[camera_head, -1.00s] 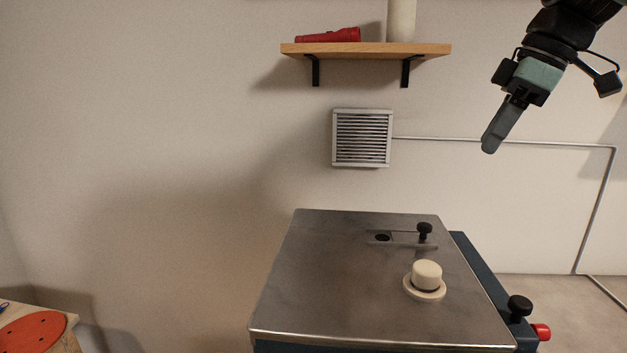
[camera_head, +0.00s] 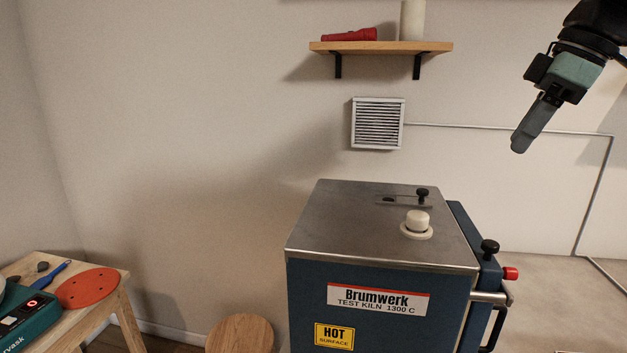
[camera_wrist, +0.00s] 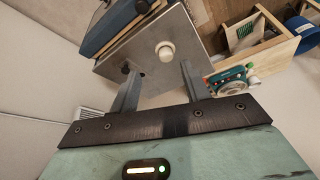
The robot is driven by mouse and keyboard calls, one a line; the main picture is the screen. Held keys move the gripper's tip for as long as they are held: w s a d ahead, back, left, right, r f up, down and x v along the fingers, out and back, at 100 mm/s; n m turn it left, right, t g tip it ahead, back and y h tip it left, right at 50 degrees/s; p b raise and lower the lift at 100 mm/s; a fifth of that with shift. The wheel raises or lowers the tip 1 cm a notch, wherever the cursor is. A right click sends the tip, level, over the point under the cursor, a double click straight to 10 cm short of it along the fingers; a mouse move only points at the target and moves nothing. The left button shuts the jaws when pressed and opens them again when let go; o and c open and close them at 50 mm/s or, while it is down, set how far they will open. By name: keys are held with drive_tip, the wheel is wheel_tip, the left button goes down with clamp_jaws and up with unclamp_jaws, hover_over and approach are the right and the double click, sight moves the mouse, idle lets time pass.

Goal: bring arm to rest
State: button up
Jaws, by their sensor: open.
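My gripper (camera_head: 520,141) hangs in the air at the upper right of the head view, pointing down and to the left. It is beside and above the kiln, clear of it. In the wrist view my gripper (camera_wrist: 158,88) has its two fingers spread apart with nothing between them. Beyond the fingers the wrist view shows the kiln's steel top with a cream plug (camera_wrist: 166,51). The blue kiln (camera_head: 375,300) also stands at the middle right of the head view, lid flat.
A wall shelf (camera_head: 385,47) holds a red torch (camera_head: 350,35) and a pale cylinder (camera_head: 411,20). A vent (camera_head: 378,123) is on the wall. A wooden table (camera_head: 122,283) at left carries a red disc (camera_head: 88,288). A round stool (camera_head: 240,333) stands left of the kiln. The air around my gripper is free.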

drive_tip(key=s+a+f+m+g+h+b, duration=0.1)
drive_tip(key=s+a+f, duration=0.65)
drive_tip(key=f, duration=0.25)
drive_tip(key=s+a+f+m+g+h+b, duration=0.1)
drive_tip(key=s+a+f+m, duration=0.1)
drive_tip(key=s+a+f, duration=0.7)
drive_tip(key=s+f+h+b, duration=0.1)
drive_tip(key=s+f, duration=0.5)
drive_tip(key=f, duration=0.3)
drive_tip(key=shift+f, duration=0.3)
drive_tip(key=shift+m, duration=0.3)
